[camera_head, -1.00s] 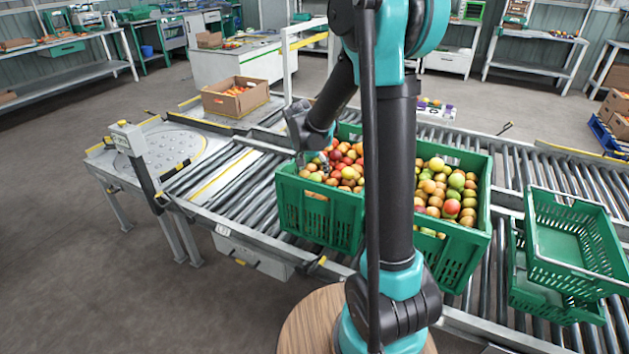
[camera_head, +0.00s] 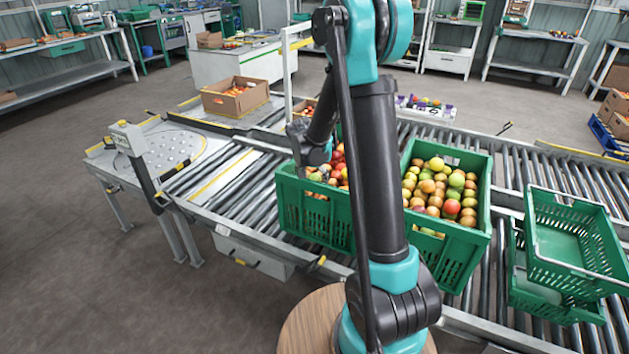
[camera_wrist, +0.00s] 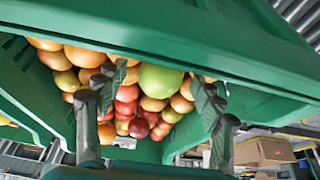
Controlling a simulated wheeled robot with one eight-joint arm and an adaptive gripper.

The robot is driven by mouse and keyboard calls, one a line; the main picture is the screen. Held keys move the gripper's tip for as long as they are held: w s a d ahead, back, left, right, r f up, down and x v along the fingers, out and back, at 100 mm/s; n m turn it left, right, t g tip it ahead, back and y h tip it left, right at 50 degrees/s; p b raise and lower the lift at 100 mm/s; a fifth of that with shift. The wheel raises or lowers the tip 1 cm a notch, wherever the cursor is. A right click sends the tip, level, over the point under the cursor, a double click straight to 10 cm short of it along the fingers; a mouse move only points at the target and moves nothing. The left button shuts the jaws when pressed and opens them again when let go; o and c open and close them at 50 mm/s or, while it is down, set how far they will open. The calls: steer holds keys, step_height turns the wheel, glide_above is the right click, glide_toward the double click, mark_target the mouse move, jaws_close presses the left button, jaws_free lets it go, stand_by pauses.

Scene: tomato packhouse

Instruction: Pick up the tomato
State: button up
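Many tomatoes, red, orange, yellow and green, fill the left green crate (camera_head: 318,222) on the roller conveyor. In the head view my arm hides part of the crate, and some red tomatoes (camera_head: 337,157) show beside my wrist. My gripper (camera_head: 320,172) is low over the left part of this crate. In the wrist view my gripper (camera_wrist: 158,82) has its two dark fingers spread wide apart, with nothing gripped. A large green tomato (camera_wrist: 162,76) shows between the fingers, with red and orange tomatoes around it. I cannot tell which tomato the task means.
A second green crate (camera_head: 452,258) of tomatoes stands right beside the first. Empty green crates (camera_head: 575,275) are stacked on the right. A cardboard box (camera_head: 236,97) sits behind on the left. The crate walls rise close around my gripper.

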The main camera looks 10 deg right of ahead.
steer(key=c, duration=0.8)
steer(key=shift+r, duration=0.1)
